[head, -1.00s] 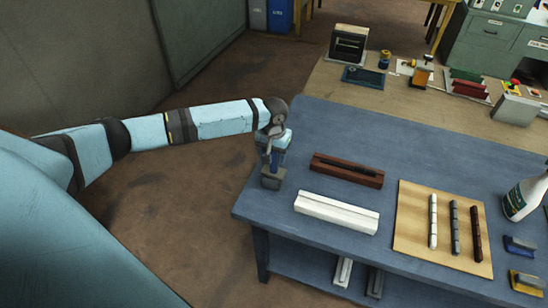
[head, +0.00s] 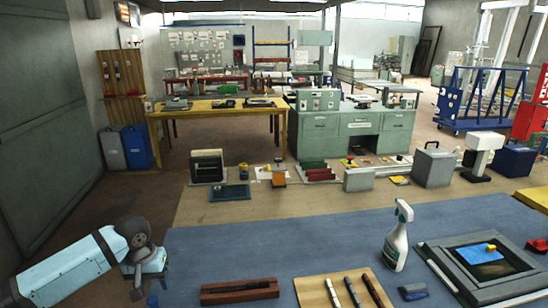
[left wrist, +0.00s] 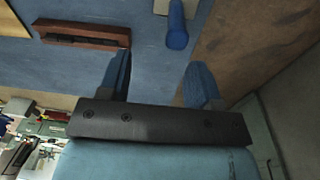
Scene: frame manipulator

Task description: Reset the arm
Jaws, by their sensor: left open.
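My left gripper (head: 146,292) is at the lower left of the head view, at the left end of the blue table (head: 215,245). In the left wrist view its two blue fingers (left wrist: 160,75) are spread apart, with nothing between them. A blue rounded object (left wrist: 176,28) shows beyond the fingertips, apart from them. A dark red-brown grooved block (head: 238,291) lies to the right of the gripper; it also shows in the left wrist view (left wrist: 82,33). My right gripper is in neither view.
A light wooden board (head: 312,292) with several bars, a spray bottle (head: 396,240) and a grey frame (head: 455,268) with a dark panel are on the table further right. Behind is a tan bench (head: 240,210) with tools. Floor is free left of the table.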

